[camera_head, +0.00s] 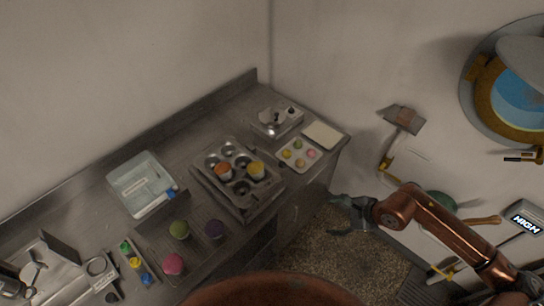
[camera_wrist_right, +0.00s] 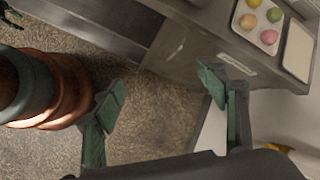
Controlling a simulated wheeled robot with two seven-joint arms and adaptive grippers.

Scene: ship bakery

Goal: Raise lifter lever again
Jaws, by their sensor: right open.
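My right gripper (camera_head: 336,216) is open and empty over the floor, to the right of the counter's front. In the right wrist view its green fingers (camera_wrist_right: 165,88) are spread wide with only floor and the cabinet front between and beyond them. No lifter lever can be picked out with certainty. A small metal device (camera_head: 276,120) with a dark knob stands at the back of the counter, well apart from the gripper. A dark muffin tin (camera_head: 212,158) with orange and yellow cakes rests on a raised base. My left gripper does not show.
The metal counter (camera_head: 165,235) also bears a clear bin (camera_head: 141,184), coloured cupcakes (camera_head: 172,264), a small tray of cakes (camera_head: 298,154) and a pale board (camera_head: 323,135). A scoop (camera_head: 403,119) and a HIGH sign (camera_head: 526,224) are on the right wall. Open floor (camera_head: 325,245) lies beside the counter.

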